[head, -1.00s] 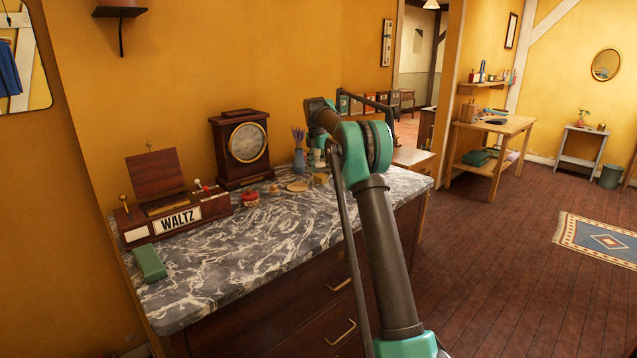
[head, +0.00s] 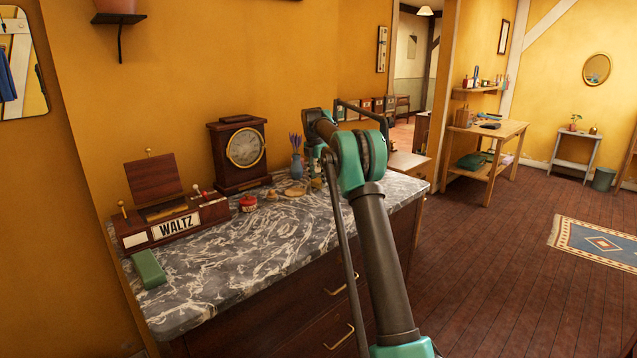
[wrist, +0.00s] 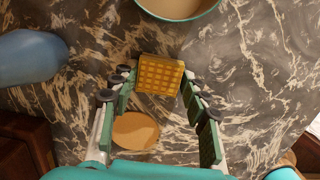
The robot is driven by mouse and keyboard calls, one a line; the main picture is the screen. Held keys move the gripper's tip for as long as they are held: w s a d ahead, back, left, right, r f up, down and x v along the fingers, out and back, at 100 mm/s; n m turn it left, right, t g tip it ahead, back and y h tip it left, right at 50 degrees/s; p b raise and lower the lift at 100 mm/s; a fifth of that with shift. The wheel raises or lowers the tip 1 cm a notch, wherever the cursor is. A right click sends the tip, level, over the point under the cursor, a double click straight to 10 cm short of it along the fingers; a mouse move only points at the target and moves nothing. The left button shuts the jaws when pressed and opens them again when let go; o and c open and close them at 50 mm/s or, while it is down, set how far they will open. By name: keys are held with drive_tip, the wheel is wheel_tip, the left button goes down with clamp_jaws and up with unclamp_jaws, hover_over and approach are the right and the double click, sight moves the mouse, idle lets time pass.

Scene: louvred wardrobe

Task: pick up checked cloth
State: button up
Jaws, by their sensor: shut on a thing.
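The checked cloth (wrist: 160,74) shows in the wrist view as a small yellow-brown square with a grid pattern. My gripper (wrist: 160,76) has its two green-padded fingers on either side of it and is shut on it. The cloth lies between the fingertips, over the marble top; I cannot tell how high it is above the surface. In the head view my arm hides the gripper's surroundings, and I cannot make out the cloth there.
A round tan disc (wrist: 135,131) lies between the fingers' bases in the wrist view. A blue vase (wrist: 30,58) stands left, and a bowl (wrist: 178,10) at the top. On the marble counter (head: 235,262) stand a clock (head: 240,155), a WALTZ box (head: 165,225) and a green block (head: 149,268).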

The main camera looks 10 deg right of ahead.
sight(318, 181)
wheel_tip(318, 181, up, 10)
idle(0.6)
